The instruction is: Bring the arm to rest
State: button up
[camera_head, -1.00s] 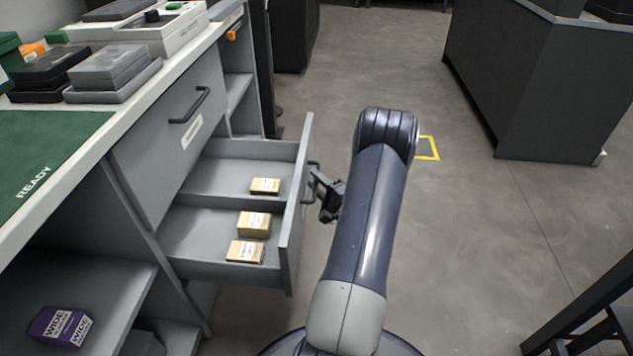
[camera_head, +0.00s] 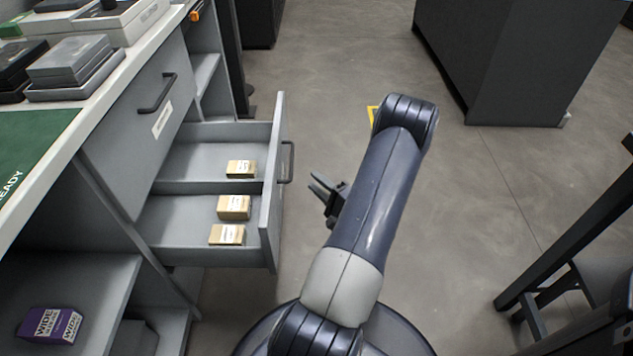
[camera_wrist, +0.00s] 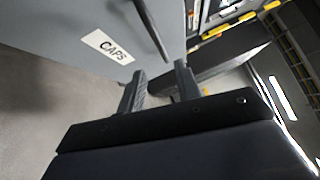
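My gripper (camera_head: 322,188) is in the head view, to the right of the open drawer's front and apart from its handle (camera_head: 288,162). In the wrist view my gripper (camera_wrist: 160,82) shows two fingers spread apart with nothing between them. A grey panel with a label reading CAPS (camera_wrist: 108,46) and a dark handle (camera_wrist: 151,27) lies ahead of the fingers. The rest of my arm reaches up from the bottom of the head view, bent at the elbow.
The open drawer (camera_head: 274,185) holds several small tan boxes, one of them a front box (camera_head: 227,235). A closed drawer (camera_head: 150,130) is above it. A purple box (camera_head: 50,325) sits on the lower shelf. A dark stand (camera_head: 560,250) is at right. The floor between is clear.

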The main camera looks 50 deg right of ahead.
aim_at(292, 159)
jog(key=w+b, duration=0.1)
jog(key=w, duration=0.2)
jog(key=w+d+r+b, duration=0.1)
jog(key=w, duration=0.6)
jog(key=shift+w+d+r+b, duration=0.2)
jog(key=shift+w+b, duration=0.1)
jog(key=shift+b, duration=0.1)
jog(key=shift+w+a, duration=0.1)
jog(key=shift+w, duration=0.1)
jog(key=shift+r, duration=0.1)
